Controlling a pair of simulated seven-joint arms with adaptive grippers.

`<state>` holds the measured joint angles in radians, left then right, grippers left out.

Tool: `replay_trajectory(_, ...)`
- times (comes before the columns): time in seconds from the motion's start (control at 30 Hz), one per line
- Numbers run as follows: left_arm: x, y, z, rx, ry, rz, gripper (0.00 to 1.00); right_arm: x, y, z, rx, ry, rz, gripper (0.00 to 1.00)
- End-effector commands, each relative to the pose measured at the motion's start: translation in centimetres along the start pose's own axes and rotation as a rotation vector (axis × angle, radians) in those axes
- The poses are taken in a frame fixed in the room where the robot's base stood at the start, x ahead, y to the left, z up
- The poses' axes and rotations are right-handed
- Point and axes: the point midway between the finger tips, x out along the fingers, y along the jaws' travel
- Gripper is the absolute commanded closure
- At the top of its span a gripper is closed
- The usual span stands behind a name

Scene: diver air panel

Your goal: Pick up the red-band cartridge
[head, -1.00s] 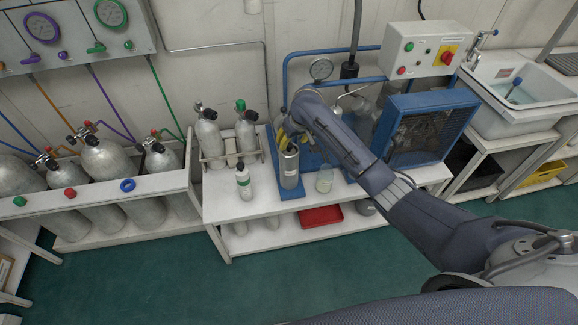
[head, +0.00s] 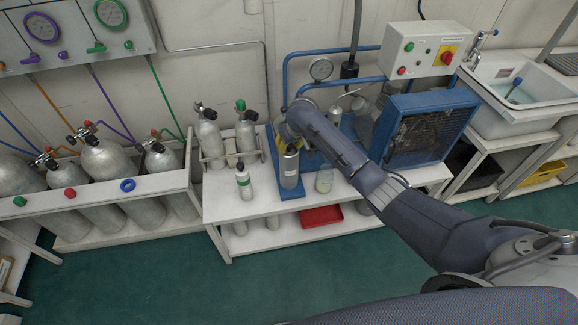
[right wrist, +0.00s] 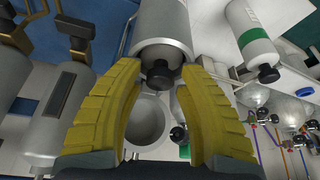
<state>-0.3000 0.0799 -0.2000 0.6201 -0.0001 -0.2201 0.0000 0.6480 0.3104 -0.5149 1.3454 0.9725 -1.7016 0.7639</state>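No red band can be made out on any cartridge in these views. My right gripper (head: 288,143) is at the top of an upright silver cylinder (head: 289,170) on a blue base on the white bench. In the right wrist view my right gripper (right wrist: 160,70) is open, its yellow fingers apart. A silver cylinder (right wrist: 163,28) with a black knob (right wrist: 159,73) lies ahead, the knob appearing in the gap between the fingertips; contact cannot be told. A white bottle with a green band (head: 243,183) stands left of the gripper and also shows in the wrist view (right wrist: 254,42). My left gripper is out of view.
A clear jar (head: 324,181) stands right of the silver cylinder. Behind are a rack with two cylinders (head: 210,138), a pressure gauge (head: 321,69) and blue pipes. A blue caged unit (head: 425,132) stands to the right. A red tray (head: 321,216) lies on the lower shelf.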

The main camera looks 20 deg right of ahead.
Motion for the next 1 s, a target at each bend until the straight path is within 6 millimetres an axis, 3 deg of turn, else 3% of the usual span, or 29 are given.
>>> replay_trajectory(0.03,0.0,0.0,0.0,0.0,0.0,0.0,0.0,0.0,0.0,0.0,0.0,0.0,0.0,0.7)
replay_trajectory(0.3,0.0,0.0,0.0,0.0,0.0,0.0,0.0,0.0,0.0,0.0,0.0,0.0,0.0,1.0)
replay_trajectory(0.8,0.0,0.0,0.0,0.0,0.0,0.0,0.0,-0.2,0.0,-0.1,0.0,0.002,0.0,1.0)
replay_trajectory(1.0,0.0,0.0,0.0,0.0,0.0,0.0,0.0,-1.6,0.0,-0.8,0.0,0.005,-0.002,1.0)
